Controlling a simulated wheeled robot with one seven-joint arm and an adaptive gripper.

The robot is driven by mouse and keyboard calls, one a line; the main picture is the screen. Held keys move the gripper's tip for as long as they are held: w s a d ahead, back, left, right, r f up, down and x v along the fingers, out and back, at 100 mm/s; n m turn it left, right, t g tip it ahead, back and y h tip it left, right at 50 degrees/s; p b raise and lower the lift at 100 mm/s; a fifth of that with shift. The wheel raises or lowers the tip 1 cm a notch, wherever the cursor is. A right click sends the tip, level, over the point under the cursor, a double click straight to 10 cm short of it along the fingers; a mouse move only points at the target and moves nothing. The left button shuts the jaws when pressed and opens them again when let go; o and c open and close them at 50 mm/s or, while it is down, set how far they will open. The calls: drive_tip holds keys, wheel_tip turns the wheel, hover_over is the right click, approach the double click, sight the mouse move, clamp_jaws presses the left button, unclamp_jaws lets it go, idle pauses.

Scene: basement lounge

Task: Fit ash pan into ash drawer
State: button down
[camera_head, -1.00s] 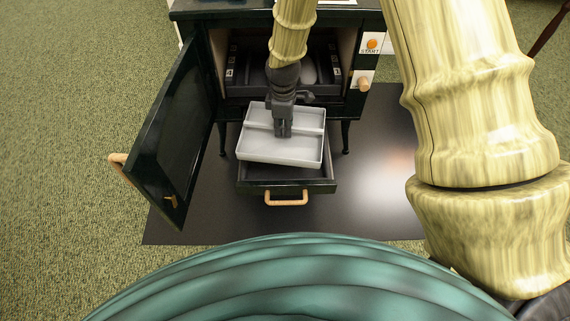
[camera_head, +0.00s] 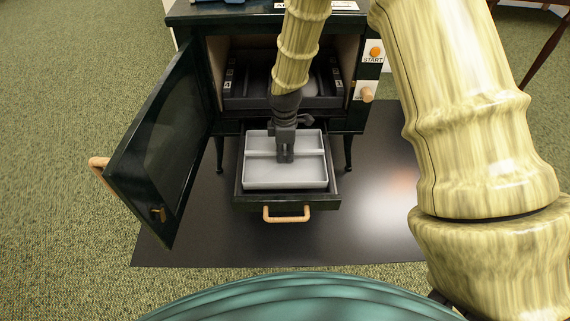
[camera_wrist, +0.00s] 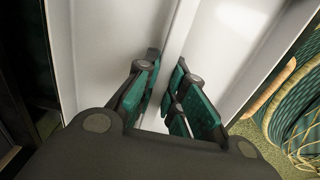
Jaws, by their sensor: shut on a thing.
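The light grey ash pan (camera_head: 285,178) is a shallow rectangular tray with a raised divider across it. In the head view it lies within the outline of the pulled-out dark ash drawer (camera_head: 285,207), about level; whether it rests on the drawer floor I cannot tell. The drawer has a wooden handle (camera_head: 287,213) at its front. My gripper (camera_head: 285,156) points down, shut on the pan's divider. In the wrist view, its green-padded fingers (camera_wrist: 168,97) stand on both sides of the pale divider (camera_wrist: 180,45).
The dark stove (camera_head: 350,115) stands behind the drawer, its door (camera_head: 165,150) swung open to the left. A START button (camera_head: 375,53) and a wooden knob (camera_head: 367,94) are at its right. A dark mat (camera_head: 375,220) lies on the green carpet.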

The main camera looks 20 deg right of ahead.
sight(285, 160)
wheel_tip(285, 160, down, 5)
drive_tip(key=shift+r+b, duration=0.2)
drive_tip(key=shift+b, duration=0.9)
drive_tip(key=shift+r, duration=0.1)
drive_tip(key=c, duration=1.5)
unclamp_jaws()
wheel_tip(285, 160, up, 12)
drive_tip(key=p, duration=0.6)
